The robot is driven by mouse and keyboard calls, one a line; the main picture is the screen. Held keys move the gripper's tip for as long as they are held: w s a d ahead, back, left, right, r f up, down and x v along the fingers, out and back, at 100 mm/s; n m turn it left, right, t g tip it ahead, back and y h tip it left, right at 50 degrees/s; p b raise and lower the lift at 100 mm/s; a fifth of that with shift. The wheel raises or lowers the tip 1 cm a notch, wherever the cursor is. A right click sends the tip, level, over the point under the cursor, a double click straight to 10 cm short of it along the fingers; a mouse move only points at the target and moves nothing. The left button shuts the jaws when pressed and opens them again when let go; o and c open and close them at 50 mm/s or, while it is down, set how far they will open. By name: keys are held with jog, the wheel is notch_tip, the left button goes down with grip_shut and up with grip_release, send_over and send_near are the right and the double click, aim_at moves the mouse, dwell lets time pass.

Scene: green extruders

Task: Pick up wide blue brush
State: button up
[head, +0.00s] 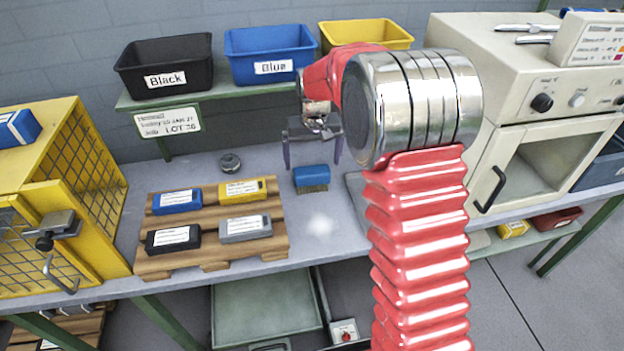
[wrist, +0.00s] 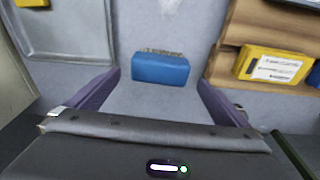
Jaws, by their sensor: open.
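The wide blue brush (head: 311,175) lies on the grey bench, right of the wooden pallet. It has a blue body and a brownish bristle edge on its near side in the head view. In the wrist view the brush (wrist: 160,68) lies ahead of and between my two purple fingers, with its bristles at the far side. My gripper (head: 312,165) is open and empty, above and just behind the brush in the head view. In the wrist view my gripper (wrist: 158,82) has its fingers wide apart, wider than the brush, and neither visibly touches it.
The wooden pallet (head: 213,262) holds blue, yellow, black and grey labelled blocks. Black (head: 168,67), blue (head: 270,55) and yellow (head: 366,36) bins stand on a shelf behind. A yellow mesh cabinet (head: 62,150) stands left, a beige oven (head: 500,150) right. A grey tray (wrist: 66,28) lies beside the brush.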

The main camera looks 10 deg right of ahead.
aim_at(312, 171)
jog(key=f, duration=0.4)
jog(key=shift+w+f, duration=0.35)
jog(key=shift+f, duration=0.05)
jog(key=shift+f, duration=0.1)
jog(key=shift+w+f, duration=0.25)
jog(key=shift+f, duration=1)
jog(key=shift+w+f, duration=0.25)
jog(key=shift+f, duration=0.95)
jog(key=shift+c, duration=0.5)
jog(key=c, duration=0.9)
